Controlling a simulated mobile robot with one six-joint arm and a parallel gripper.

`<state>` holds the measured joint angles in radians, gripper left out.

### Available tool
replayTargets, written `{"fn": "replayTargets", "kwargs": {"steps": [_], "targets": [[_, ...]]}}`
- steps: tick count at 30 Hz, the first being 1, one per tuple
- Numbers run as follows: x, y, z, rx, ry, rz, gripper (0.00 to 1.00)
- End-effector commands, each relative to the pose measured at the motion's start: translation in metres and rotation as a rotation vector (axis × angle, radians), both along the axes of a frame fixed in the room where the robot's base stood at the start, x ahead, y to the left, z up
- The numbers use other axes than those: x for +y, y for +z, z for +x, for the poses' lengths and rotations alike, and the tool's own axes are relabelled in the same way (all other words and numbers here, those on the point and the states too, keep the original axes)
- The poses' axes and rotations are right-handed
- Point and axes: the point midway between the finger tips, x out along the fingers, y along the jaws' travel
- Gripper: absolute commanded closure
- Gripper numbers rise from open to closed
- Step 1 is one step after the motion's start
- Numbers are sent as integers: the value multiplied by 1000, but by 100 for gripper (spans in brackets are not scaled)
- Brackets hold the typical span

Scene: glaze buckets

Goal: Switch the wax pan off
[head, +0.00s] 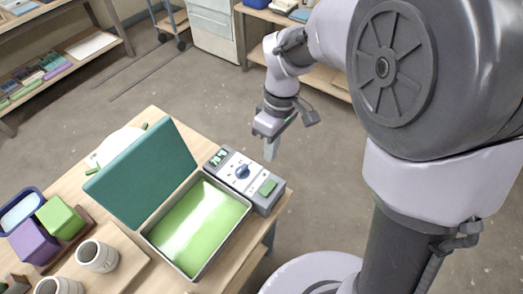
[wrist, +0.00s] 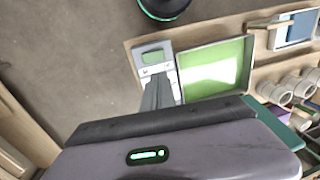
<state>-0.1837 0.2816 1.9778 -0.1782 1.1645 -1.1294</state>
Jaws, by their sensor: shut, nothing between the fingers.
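The wax pan (head: 196,225) is a grey rectangular tray of glossy green wax on the table, its teal lid (head: 143,172) standing open on its left side. A grey control box (head: 262,200) adjoins its far right side. My gripper (head: 270,152) is shut and empty, pointing down above the box's far side. In the wrist view its fingers (wrist: 158,88) cover part of the control box (wrist: 150,68); the pan (wrist: 215,68) lies right of them.
Green and purple blocks (head: 60,217) and a blue-rimmed tray (head: 20,212) are further left. Open floor lies beyond the table, with shelves and a cabinet (head: 214,30) at the back.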

Motion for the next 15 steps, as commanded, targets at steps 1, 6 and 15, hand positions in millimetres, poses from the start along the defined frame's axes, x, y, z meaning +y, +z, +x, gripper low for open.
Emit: {"fn": "replayTargets", "kwargs": {"steps": [1,6,15], "targets": [[0,0,0,0,-1,0,100],[0,-7,-1,0,-2,0,100],[6,-70,-9,2,-2,0,100]]}}
